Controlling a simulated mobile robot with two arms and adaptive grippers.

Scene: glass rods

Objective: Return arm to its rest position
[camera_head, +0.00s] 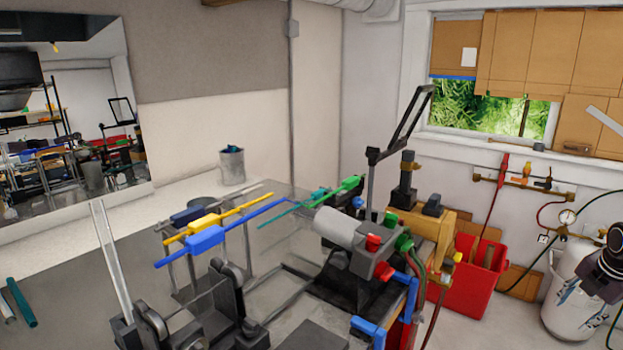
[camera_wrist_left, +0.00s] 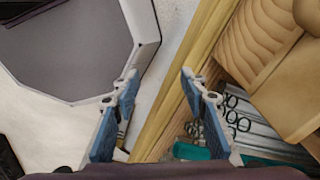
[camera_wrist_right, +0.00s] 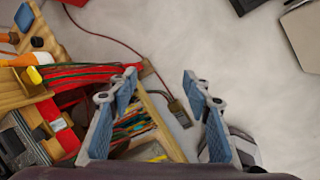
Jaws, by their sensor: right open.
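My right gripper (camera_wrist_right: 160,82) is open in the right wrist view, its two blue-padded fingers apart with nothing between them. Pale floor and a wooden box with coloured rods lie below it. My left gripper (camera_wrist_left: 159,78) is open and empty in the left wrist view, above wooden furniture and the floor. The left gripper is not in the head view.
The workbench (camera_head: 75,265) holds coloured rods (camera_head: 210,237) on stands, a torch (camera_head: 345,232) and an upright clear tube (camera_head: 111,262). A red bin (camera_head: 470,290) and the white gas cylinder (camera_head: 575,298) stand on the floor at right.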

